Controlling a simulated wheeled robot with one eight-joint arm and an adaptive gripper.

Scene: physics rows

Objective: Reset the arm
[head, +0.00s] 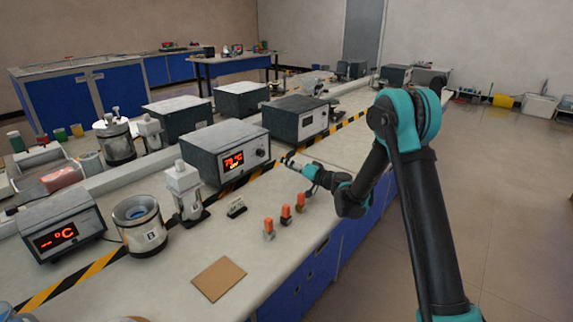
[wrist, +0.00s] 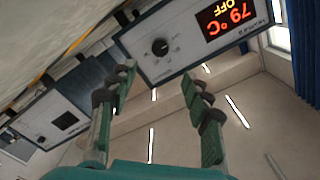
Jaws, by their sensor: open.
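My gripper (head: 290,162) is at the end of my teal and black arm, over the bench in front of a grey control box (head: 228,151) with a red 79 °C display. In the wrist view my gripper (wrist: 165,92) has its two green fingers with dark pads spread apart and nothing between them. The control box (wrist: 185,45) shows upside down just beyond the fingers, with a black knob and the word OFF under the reading. I cannot tell the exact gap between the fingertips and the box.
Several orange-capped vials (head: 285,213) stand on the bench (head: 300,240) near its front edge, left of my arm. A brown square mat (head: 218,279), a white device (head: 185,190) and a metal pot (head: 138,222) are further left. Another box (head: 296,118) stands behind.

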